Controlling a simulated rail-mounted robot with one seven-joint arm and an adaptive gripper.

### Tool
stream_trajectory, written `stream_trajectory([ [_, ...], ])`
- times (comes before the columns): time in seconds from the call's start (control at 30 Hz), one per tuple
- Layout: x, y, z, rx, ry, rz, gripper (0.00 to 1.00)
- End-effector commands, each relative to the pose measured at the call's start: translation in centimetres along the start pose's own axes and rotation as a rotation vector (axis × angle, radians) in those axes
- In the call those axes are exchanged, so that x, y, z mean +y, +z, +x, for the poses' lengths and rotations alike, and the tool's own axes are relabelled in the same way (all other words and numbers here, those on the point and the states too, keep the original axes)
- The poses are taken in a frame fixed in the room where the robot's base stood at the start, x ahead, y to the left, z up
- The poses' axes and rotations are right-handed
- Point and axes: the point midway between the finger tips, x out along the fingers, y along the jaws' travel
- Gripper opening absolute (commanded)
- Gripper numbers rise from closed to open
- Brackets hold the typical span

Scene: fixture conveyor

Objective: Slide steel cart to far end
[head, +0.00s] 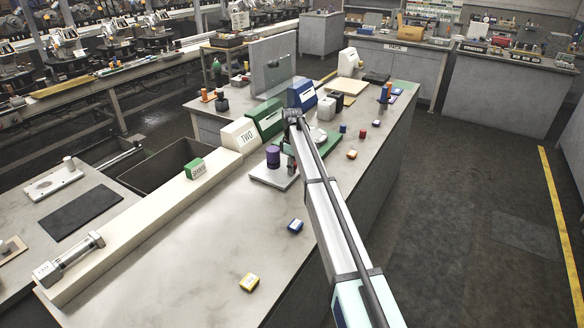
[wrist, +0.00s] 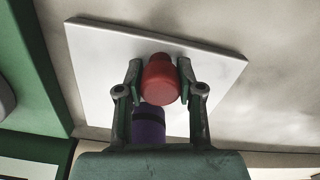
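A pale, flat square plate (head: 268,179) lies on the long worktop, carrying a purple cylinder (head: 273,156) and a red knob; it may be the steel cart, but I cannot tell for sure. The plate (wrist: 90,60) fills much of the wrist view, with the red knob (wrist: 160,80) in the middle and the purple cylinder (wrist: 148,121) below it. My gripper (wrist: 159,72) has one finger on each side of the knob, seemingly touching it. In the head view my arm hides part of the plate's right side.
A "TWO" box (head: 240,135), green box (head: 265,119) and blue box (head: 301,95) line the plate's far side. A green block (head: 195,169) sits on the pale rail (head: 150,213). Jars and small parts stand beyond.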

Motion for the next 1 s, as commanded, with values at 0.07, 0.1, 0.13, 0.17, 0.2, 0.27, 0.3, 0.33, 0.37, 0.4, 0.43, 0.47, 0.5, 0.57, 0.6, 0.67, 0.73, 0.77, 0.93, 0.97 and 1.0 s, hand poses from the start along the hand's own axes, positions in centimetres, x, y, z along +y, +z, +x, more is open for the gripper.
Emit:
stream_trajectory([
  [0.07, 0.5, 0.1, -0.1, -0.001, 0.009, 0.002, 0.61],
  [0.1, 0.5, 0.1, -0.1, -0.001, 0.009, 0.002, 0.61],
  [0.13, 0.4, 0.1, -0.1, -0.001, 0.008, 0.002, 0.61],
  [0.17, 0.4, 0.1, -0.1, -0.001, 0.007, 0.002, 0.61],
  [0.2, 0.3, 0.1, -0.1, -0.001, 0.007, 0.001, 0.61],
  [0.27, 0.3, 0.1, -0.1, -0.001, 0.006, 0.001, 0.61],
  [0.3, 0.3, 0.1, -0.1, -0.001, 0.006, 0.001, 0.61],
  [0.33, 0.3, 0.1, -0.1, -0.001, 0.005, 0.001, 0.61],
  [0.37, 0.3, 0.0, -0.1, -0.001, 0.005, 0.001, 0.61],
  [0.4, 0.2, 0.0, -0.2, -0.001, 0.005, 0.001, 0.61],
  [0.43, 0.2, 0.0, -0.4, 0.000, 0.005, 0.001, 0.61],
  [0.47, 0.2, 0.0, -0.6, 0.000, 0.005, 0.001, 0.61],
  [0.5, 0.2, 0.0, -0.9, 0.000, 0.005, 0.001, 0.61],
  [0.57, 0.2, 0.0, -1.5, 0.000, 0.005, 0.001, 0.61],
  [0.6, 0.2, 0.0, -2.1, 0.000, 0.005, 0.001, 0.61],
  [0.67, 0.3, 0.0, -3.0, 0.000, 0.006, 0.001, 0.61],
  [0.73, 0.3, 0.0, -4.4, 0.000, 0.007, 0.001, 0.61],
  [0.77, 0.3, 0.0, -5.0, 0.000, 0.006, 0.002, 0.61],
  [0.93, 0.3, 0.1, -8.3, 0.000, 0.007, 0.002, 0.61],
  [0.97, 0.3, 0.1, -8.8, 0.000, 0.007, 0.002, 0.61],
  [1.0, 0.3, 0.1, -9.4, 0.000, 0.007, 0.002, 0.61],
])
